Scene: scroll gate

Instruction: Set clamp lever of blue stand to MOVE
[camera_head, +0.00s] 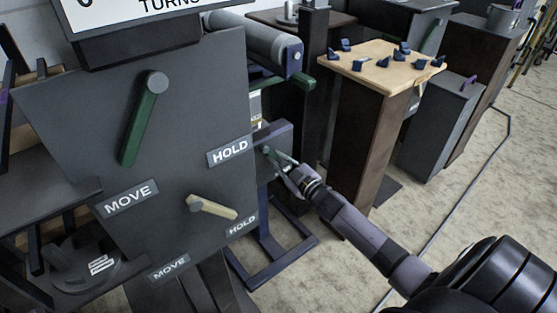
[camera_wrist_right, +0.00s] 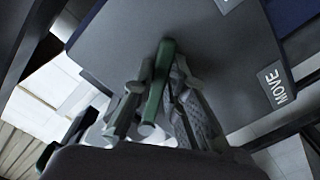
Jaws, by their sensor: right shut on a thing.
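The blue stand (camera_head: 265,240) is partly hidden behind a large dark panel; its dark blue base frame and small grey plate (camera_head: 274,137) show. My right gripper (camera_head: 277,160) reaches this plate from the lower right. In the right wrist view, a green clamp lever (camera_wrist_right: 158,85) sits on the grey plate (camera_wrist_right: 215,50), between the fingers of my right gripper (camera_wrist_right: 160,95), which is shut on it. A MOVE label (camera_wrist_right: 275,84) is at the plate's right side in that view, away from the lever. My left gripper is not in view.
The near dark panel (camera_head: 70,120) carries a larger green lever (camera_head: 146,115) and a pale lever (camera_head: 212,208), with HOLD and MOVE labels. A wooden-topped pedestal (camera_head: 380,75) with several dark blue pieces stands behind my right arm.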

